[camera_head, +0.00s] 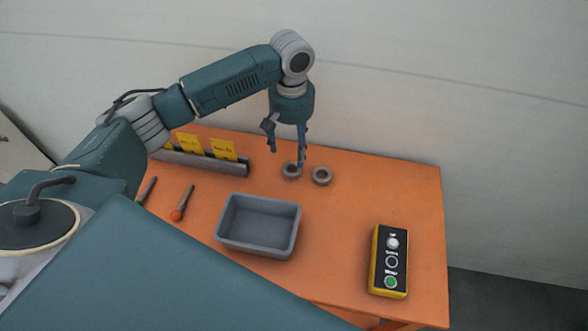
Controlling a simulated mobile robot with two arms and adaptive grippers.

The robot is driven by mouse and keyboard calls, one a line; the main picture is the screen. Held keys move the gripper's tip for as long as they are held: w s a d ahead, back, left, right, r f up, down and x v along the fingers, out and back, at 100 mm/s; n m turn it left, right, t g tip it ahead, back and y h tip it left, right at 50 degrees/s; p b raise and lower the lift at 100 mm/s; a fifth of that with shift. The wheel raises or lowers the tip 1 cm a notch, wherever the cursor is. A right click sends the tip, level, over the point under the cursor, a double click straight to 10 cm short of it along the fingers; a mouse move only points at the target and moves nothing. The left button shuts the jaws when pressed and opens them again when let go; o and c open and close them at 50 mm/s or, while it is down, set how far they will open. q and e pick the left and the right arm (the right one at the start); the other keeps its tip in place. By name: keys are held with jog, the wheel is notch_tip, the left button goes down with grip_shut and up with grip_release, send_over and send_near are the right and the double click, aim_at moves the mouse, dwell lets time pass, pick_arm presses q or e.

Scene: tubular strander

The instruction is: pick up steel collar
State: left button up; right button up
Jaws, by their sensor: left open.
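Two small grey steel collars lie flat on the orange table near its back edge. The left collar (291,171) is partly covered by a finger of my left gripper (286,155). The right collar (322,176) lies just beside it and shows fully. My left gripper points down, open, above and slightly left of the left collar. One fingertip overlaps that collar in the picture; I cannot tell whether it touches. Nothing shows between the fingers. My right gripper is not in view.
A grey open bin (259,248) stands at the front middle of the table (345,225). A yellow button box (389,261) lies at the right. A rack (205,162) with yellow cards is at the back left. A screwdriver (181,204) lies at the left. Wall behind.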

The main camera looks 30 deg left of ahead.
aim_at(292, 172)
pick_arm(q)
jog(key=shift+s+f, duration=0.25)
jog(key=shift+f, duration=0.75)
notch_tip(292, 172, down, 5)
jog(key=shift+d+p, duration=0.1)
jog(key=shift+p, duration=0.65)
jog(key=shift+f, duration=0.45)
jog(key=c, duration=1.2)
jog(key=shift+c, duration=1.2)
jog(key=shift+r, duration=0.15)
